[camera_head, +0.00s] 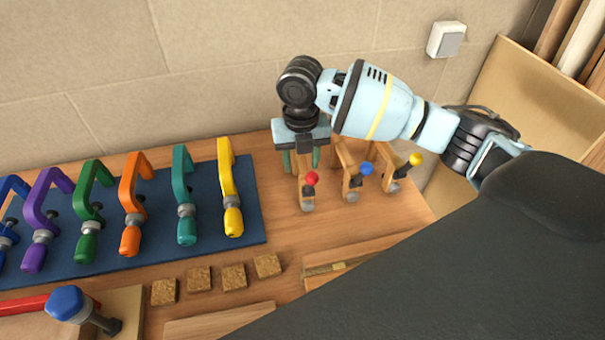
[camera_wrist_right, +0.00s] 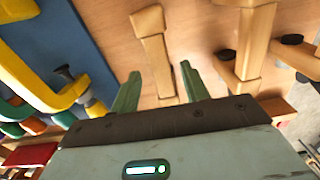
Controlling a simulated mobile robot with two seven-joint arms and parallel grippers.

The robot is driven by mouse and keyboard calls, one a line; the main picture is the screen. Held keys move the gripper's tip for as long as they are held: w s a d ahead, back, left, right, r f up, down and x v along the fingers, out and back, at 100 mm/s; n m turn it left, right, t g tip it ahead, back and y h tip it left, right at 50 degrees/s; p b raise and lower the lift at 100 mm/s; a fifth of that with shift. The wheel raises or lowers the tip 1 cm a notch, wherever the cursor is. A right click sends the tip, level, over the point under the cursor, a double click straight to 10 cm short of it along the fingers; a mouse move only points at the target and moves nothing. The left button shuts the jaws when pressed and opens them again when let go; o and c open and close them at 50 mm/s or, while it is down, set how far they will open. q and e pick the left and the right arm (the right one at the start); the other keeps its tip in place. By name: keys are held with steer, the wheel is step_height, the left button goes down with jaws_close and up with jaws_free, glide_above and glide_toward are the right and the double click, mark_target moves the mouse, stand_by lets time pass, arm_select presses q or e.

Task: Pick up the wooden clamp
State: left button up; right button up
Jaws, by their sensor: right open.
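Several wooden clamps stand in a row at the back right of the bench. In the head view the nearest to my right gripper (camera_head: 301,160) is the one with the red knob (camera_head: 305,187). The clamps with the blue knob (camera_head: 350,178) and yellow knob (camera_head: 395,172) stand to its right. My right gripper is open, pointing down over the red-knob clamp, which it partly hides. In the right wrist view a wooden clamp (camera_wrist_right: 154,50) lies between the two green fingers (camera_wrist_right: 160,75), apart from both. Another wooden clamp (camera_wrist_right: 249,40) is right of the fingers. My left gripper is out of view.
A blue mat (camera_head: 155,185) with several coloured clamps lies left of the gripper. Small cork blocks (camera_head: 233,277) and wooden strips (camera_head: 340,262) lie in front. A blue-headed mallet (camera_head: 68,303) is at front left. The wall stands close behind. A dark shape covers the lower right.

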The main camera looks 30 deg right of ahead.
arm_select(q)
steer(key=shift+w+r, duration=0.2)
arm_select(e)
steer(key=shift+d+f, duration=0.2)
steer(key=shift+f, duration=2.1)
jaws_close()
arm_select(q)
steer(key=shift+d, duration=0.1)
arm_select(e)
steer(key=shift+r, duration=0.15)
steer(key=shift+w+r, duration=0.1)
steer(key=shift+r, duration=0.35)
steer(key=shift+s+a+r, duration=0.2)
steer(key=shift+r, duration=0.45)
steer(key=shift+s+a+r, duration=0.15)
steer(key=shift+s+r, duration=0.05)
steer(key=shift+r, duration=0.4)
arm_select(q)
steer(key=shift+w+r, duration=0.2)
arm_select(e)
steer(key=s+a+r, duration=0.1)
steer(key=s+a, duration=0.9)
steer(key=shift+s+a+r, duration=0.2)
steer(key=shift+s+a, duration=0.05)
steer(key=shift+s, duration=0.15)
arm_select(q)
steer(key=shift+p, duration=0.3)
